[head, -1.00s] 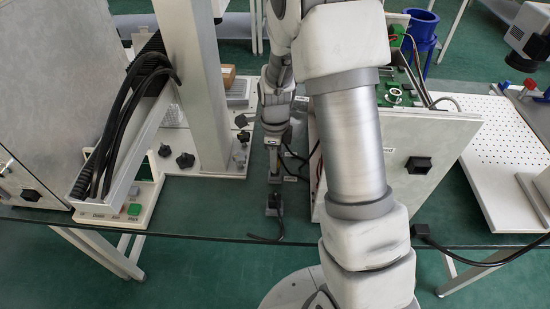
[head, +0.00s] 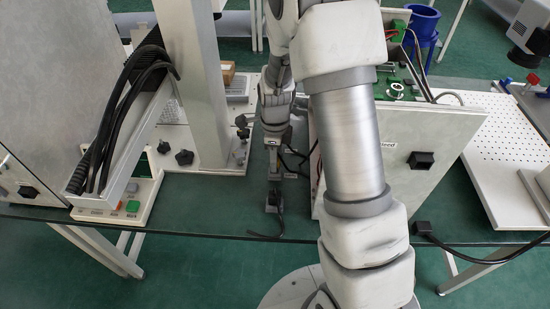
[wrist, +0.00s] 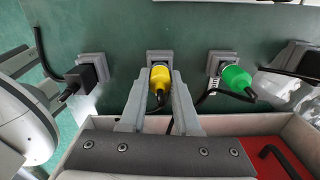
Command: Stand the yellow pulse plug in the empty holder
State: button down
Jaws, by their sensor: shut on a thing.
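My gripper (wrist: 160,95) is shut on the yellow pulse plug (wrist: 160,77), which sits between the two grey fingers in the wrist view. A grey square holder (wrist: 158,56) shows just beyond the plug and partly behind it. I cannot tell whether the plug is inside this holder or just above it. In the head view my gripper (head: 273,160) points down over the bench. There the yellow plug is too small and hidden to make out.
In the wrist view a black plug (wrist: 81,76) is in a holder to the left, and a green plug (wrist: 236,78) is at a holder to the right. Cables lie near them. A grey-panelled unit (head: 400,165) stands right of my gripper and the column (head: 195,80) stands left.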

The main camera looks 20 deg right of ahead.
jog(key=shift+f, duration=0.15)
jog(key=c, duration=0.5)
grip_release()
jog(key=shift+c, duration=0.2)
jog(key=shift+r+p, duration=3.5)
jog(key=shift+r, duration=1.1)
